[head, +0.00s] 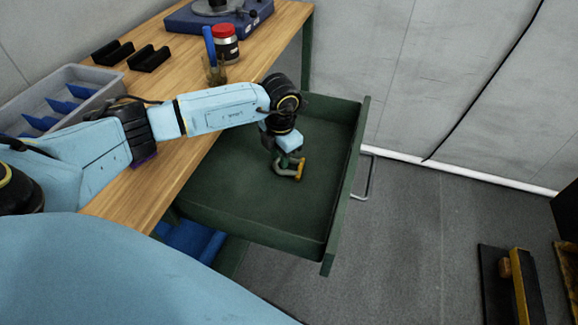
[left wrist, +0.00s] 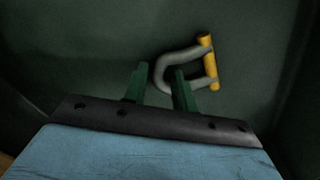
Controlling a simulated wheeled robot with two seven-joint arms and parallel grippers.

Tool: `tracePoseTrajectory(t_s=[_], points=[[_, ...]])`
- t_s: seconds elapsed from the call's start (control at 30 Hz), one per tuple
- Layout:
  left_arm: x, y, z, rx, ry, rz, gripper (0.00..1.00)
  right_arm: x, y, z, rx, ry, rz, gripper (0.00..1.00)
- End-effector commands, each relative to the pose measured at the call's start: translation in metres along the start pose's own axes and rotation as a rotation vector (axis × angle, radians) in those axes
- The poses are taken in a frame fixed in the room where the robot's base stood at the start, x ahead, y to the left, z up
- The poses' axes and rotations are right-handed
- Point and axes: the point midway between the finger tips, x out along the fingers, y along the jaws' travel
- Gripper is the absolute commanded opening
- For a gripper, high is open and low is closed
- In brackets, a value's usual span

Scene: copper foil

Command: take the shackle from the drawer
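The shackle (head: 289,174), a grey bow with a yellow pin, lies on the floor of the open green drawer (head: 235,185). My left gripper (head: 283,159) reaches down into the drawer right over the shackle. In the left wrist view the two green fingers of the gripper (left wrist: 161,68) are apart, and the curved end of the shackle (left wrist: 209,62) shows between them. The right finger overlaps the inside of the bow. The yellow pin is to the right of both fingers. I cannot tell whether the fingers touch the bow. My right gripper is not in view.
On the bench are a grey bin (head: 75,80), black holders (head: 148,58), a red-lidded jar (head: 225,43) and a glass cup (head: 214,70). Several dark and yellow items (head: 520,285) stand at right.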

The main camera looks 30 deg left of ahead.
Motion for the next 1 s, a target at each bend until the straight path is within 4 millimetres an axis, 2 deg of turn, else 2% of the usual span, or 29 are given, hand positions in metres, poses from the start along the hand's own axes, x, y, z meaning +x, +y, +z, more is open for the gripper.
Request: tracePoseTrajectory(t_s=[0.03,0.23,0.63,0.77,1.0], points=[[0.000,0.000,0.000,0.000,0.000,0.000,0.26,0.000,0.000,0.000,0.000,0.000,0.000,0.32],[-0.001,0.000,0.000,0.000,0.000,0.000,0.00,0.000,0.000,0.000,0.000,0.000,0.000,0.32],[-0.006,0.001,0.001,-0.001,-0.003,0.000,0.00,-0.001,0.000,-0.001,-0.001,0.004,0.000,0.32],[-0.026,0.002,0.002,-0.001,-0.006,0.002,0.00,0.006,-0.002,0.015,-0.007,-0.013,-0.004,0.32],[-0.074,0.005,0.001,0.000,-0.004,0.001,0.00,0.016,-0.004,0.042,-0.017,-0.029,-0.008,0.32]])
